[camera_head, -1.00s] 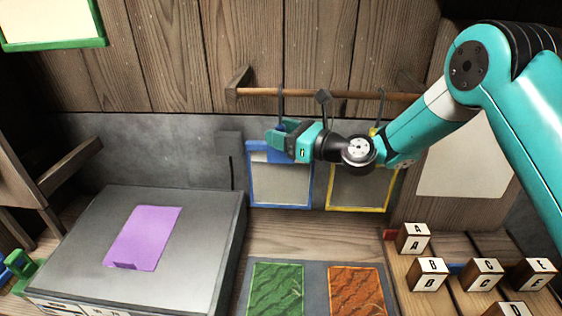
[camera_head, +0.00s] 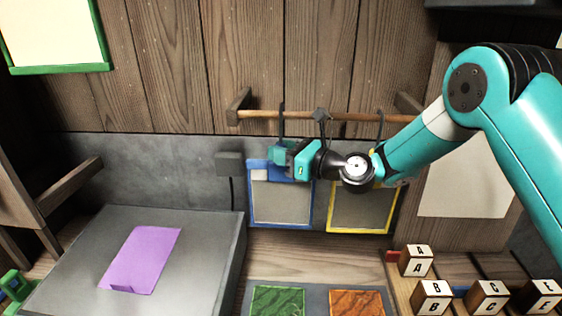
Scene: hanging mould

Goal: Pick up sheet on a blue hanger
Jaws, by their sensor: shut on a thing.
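The blue hanger (camera_head: 252,206) is a blue frame around a grey sheet (camera_head: 281,205), hanging by a dark hook from the wooden rod (camera_head: 345,116). My gripper (camera_head: 278,160) is at the top of the blue frame and is shut on it. The fingers hide part of the frame's top edge. A yellow-framed hanger (camera_head: 361,231) with a grey sheet hangs just to the right, partly behind my arm.
A grey box-like plate (camera_head: 205,260) with a purple sheet (camera_head: 142,258) stands at the left. Green (camera_head: 277,300) and orange (camera_head: 357,302) panels lie in front. Lettered blocks (camera_head: 416,260) stand at the right. A green-framed board (camera_head: 52,35) is at the upper left.

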